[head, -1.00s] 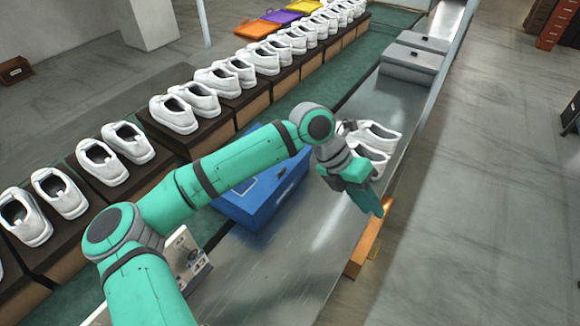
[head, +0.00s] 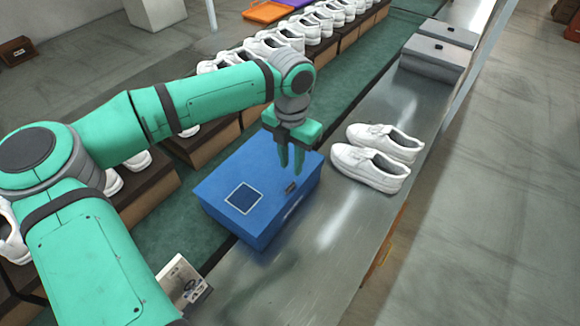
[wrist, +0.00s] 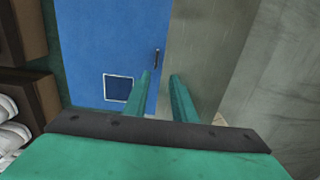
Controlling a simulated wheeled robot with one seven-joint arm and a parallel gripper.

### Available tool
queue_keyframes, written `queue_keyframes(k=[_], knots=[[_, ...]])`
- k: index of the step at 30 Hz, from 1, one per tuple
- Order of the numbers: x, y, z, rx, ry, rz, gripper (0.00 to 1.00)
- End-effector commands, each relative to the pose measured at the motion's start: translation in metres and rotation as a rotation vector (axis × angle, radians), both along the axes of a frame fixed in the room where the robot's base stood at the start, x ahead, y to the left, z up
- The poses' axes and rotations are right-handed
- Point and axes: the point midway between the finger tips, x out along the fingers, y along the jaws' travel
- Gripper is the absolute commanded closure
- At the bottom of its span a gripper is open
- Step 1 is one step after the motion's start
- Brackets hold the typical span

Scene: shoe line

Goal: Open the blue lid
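The blue box with its blue lid (head: 232,177) sits shut on the metal table. A small dark handle (head: 290,187) is on the lid near its right edge, and a square label outline is on its top. My gripper (head: 291,168) is over the lid, pointing down, close to the handle, with its fingers apart and nothing between them. In the wrist view the fingers (wrist: 160,90) are spread, with the blue lid (wrist: 105,40) to the left and the handle (wrist: 156,58) just beyond the left fingertip. Whether a finger touches the lid cannot be told.
A pair of white shoes (head: 375,158) stands on the metal table (head: 335,222) right of the box. Grey boxes (head: 433,58) are at the far end. A row of shoes on brown boxes lies behind.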

Motion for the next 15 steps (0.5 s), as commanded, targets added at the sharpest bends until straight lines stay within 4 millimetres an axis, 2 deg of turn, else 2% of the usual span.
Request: queue_keyframes(k=[4,8,15], knots=[[0.000,0.003,-0.004,0.008,-0.001,0.004,0.76],[0.000,0.002,-0.018,0.007,0.001,0.002,0.76],[0.000,0.001,-0.060,0.006,0.001,0.001,0.76]])
